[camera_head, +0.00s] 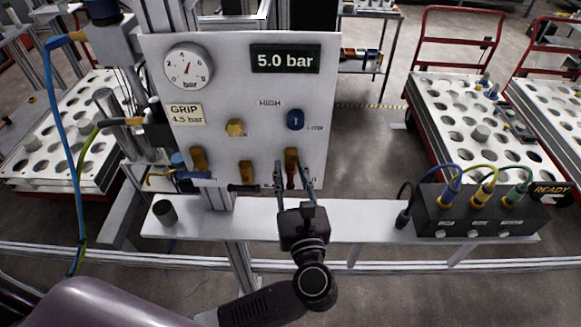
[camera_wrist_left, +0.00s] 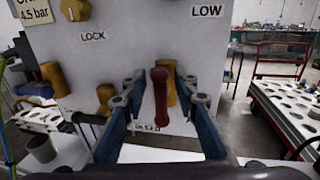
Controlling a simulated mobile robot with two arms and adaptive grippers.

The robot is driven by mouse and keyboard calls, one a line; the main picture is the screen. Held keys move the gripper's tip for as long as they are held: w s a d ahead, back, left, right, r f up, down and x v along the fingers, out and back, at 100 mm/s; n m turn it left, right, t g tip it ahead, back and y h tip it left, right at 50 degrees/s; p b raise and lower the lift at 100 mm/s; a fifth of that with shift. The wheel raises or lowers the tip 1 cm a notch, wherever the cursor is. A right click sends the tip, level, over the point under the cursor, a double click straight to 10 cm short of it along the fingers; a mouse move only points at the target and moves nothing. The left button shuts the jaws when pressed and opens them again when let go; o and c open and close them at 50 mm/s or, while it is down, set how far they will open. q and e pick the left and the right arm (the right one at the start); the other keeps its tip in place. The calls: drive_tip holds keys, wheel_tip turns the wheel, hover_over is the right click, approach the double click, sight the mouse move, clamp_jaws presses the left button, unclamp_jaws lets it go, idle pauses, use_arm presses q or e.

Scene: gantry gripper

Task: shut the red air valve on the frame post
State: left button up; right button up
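The red air valve (camera_head: 290,177) is at the lower right of the white panel (camera_head: 220,120). Its red lever hangs down below a brass body. In the left wrist view the red lever (camera_wrist_left: 159,95) stands upright in the picture, in front of its brass body. My left gripper (camera_head: 293,172) is open, with one finger on each side of the lever. The wrist view also shows the open fingers (camera_wrist_left: 158,108), with gaps between them and the lever. My right gripper is not in view.
Next to it on the panel are a black-levered valve (camera_head: 242,188) and a blue-levered valve (camera_head: 195,174). Above are a gauge (camera_head: 188,66) and a "5.0 bar" display (camera_head: 285,59). A shelf (camera_head: 350,222) below holds a dark cup (camera_head: 164,212) and a black connector box (camera_head: 480,215).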

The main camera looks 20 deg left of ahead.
use_arm(q)
drive_tip(key=shift+c, duration=0.2)
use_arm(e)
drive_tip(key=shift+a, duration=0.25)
use_arm(q)
clamp_jaws()
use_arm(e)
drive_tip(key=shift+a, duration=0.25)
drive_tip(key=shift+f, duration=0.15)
